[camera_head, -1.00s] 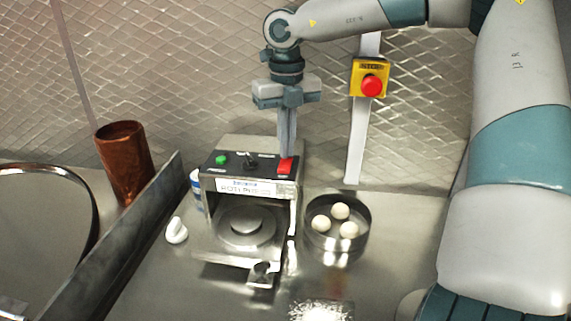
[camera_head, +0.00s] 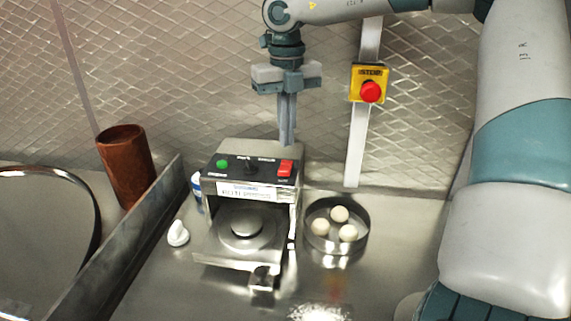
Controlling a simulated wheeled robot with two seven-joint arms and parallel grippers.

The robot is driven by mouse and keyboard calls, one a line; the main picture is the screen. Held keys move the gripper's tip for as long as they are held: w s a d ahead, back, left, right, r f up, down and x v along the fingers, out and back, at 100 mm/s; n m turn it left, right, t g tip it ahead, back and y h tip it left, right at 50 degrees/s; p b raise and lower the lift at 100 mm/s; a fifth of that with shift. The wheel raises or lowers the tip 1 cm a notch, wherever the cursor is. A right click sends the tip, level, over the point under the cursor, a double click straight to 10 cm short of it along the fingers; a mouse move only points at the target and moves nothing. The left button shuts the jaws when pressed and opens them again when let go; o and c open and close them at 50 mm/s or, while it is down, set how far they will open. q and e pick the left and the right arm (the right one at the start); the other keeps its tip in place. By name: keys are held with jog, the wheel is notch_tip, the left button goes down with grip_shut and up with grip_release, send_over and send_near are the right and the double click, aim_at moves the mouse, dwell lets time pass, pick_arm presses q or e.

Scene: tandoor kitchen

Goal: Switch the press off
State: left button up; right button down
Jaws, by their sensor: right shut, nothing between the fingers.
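The press (camera_head: 247,205) is a steel box on the counter with a round plate inside its open front. Its dark top panel carries a green light (camera_head: 222,164), a small black knob or toggle (camera_head: 251,165) and a red switch (camera_head: 285,168) at the right end. My right gripper (camera_head: 287,142) is shut and empty, pointing down. Its fingertips are a little above and behind the red switch, apart from it as far as I can see. My left gripper is out of view.
A yellow box with a red stop button (camera_head: 371,91) is on a post right of my gripper. A round tin (camera_head: 338,252) with several dough balls stands right of the press. A copper cup (camera_head: 127,165), a metal divider (camera_head: 118,245) and a white object (camera_head: 178,233) are left.

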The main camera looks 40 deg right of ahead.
jog(key=shift+r+p, duration=0.5)
jog(key=shift+r, duration=0.9)
